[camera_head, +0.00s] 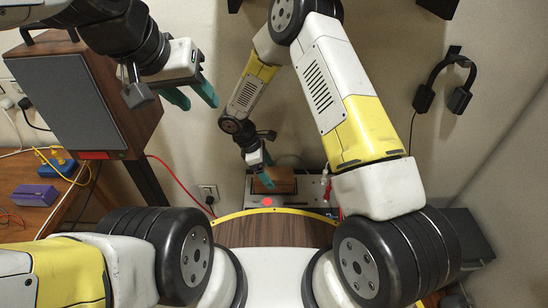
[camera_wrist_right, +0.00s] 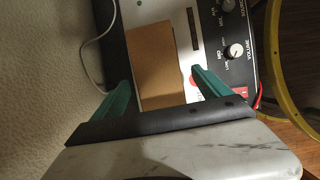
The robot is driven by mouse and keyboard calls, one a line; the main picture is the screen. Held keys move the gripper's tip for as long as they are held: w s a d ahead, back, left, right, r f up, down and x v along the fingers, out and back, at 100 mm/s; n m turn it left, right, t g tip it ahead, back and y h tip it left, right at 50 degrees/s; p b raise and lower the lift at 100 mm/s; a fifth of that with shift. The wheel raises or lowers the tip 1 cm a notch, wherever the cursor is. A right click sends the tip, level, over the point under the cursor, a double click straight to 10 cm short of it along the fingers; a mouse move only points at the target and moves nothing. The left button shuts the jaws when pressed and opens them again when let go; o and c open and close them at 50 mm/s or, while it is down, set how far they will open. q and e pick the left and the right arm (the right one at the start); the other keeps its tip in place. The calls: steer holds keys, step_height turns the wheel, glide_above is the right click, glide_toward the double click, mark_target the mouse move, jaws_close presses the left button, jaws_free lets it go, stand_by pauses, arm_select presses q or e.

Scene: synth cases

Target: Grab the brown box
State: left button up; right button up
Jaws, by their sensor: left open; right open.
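The brown box (camera_head: 277,181) rests on a grey and black device with knobs, low at the centre of the head view. In the right wrist view the box (camera_wrist_right: 158,62) lies between the two teal fingers. My right gripper (camera_head: 262,162) is open over the box; it also shows in the wrist view (camera_wrist_right: 161,80). Its fingers are on either side of the box's near end, and I cannot tell whether they touch it. My left gripper (camera_head: 200,102) is open and empty, high at the left, far from the box.
The device (camera_wrist_right: 216,40) has a volume knob at its right. A brown speaker (camera_head: 85,95) stands at the left. A purple object (camera_head: 34,195) lies on the wooden table there. Black headphones (camera_head: 447,80) hang on the wall. A yellow-edged round surface (camera_head: 275,230) is in front.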

mark_target(271, 173)
steer(key=x, duration=0.4)
steer(key=shift+w+d+f, duration=0.1)
steer(key=shift+d+f, duration=0.1)
steer(key=c, duration=1.6)
steer(key=shift+r, duration=0.15)
